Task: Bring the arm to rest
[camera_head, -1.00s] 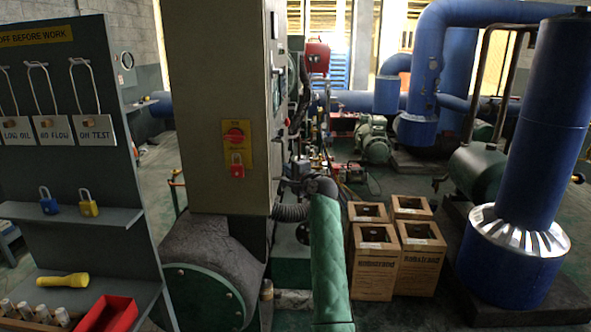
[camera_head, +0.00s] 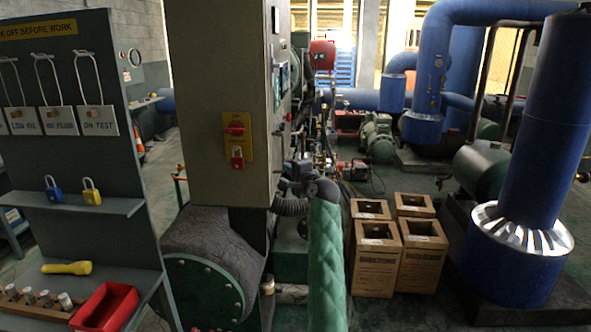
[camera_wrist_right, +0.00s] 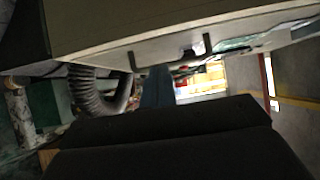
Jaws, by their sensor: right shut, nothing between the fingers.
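My right gripper (camera_wrist_right: 160,137) fills the bottom of the right wrist view as wide, dark finger blocks, pressed together with nothing between them. Beyond it in that view is the underside of a pale cabinet (camera_wrist_right: 130,32). A ribbed grey hose (camera_wrist_right: 88,95) curves at the left there. I cannot make out either gripper clearly in the head view. The grey cabinet (camera_head: 215,80) stands upright at the centre of the head view. A red padlock (camera_head: 237,157) hangs below its red and yellow switch (camera_head: 235,128).
At left a grey board (camera_head: 90,165) holds hanging tags, blue and yellow padlocks, a yellow torch (camera_head: 67,268) and a red tray (camera_head: 105,307). A green quilted pipe (camera_head: 326,260) rises in front. Open cartons (camera_head: 375,270) and a blue column (camera_head: 540,140) stand right.

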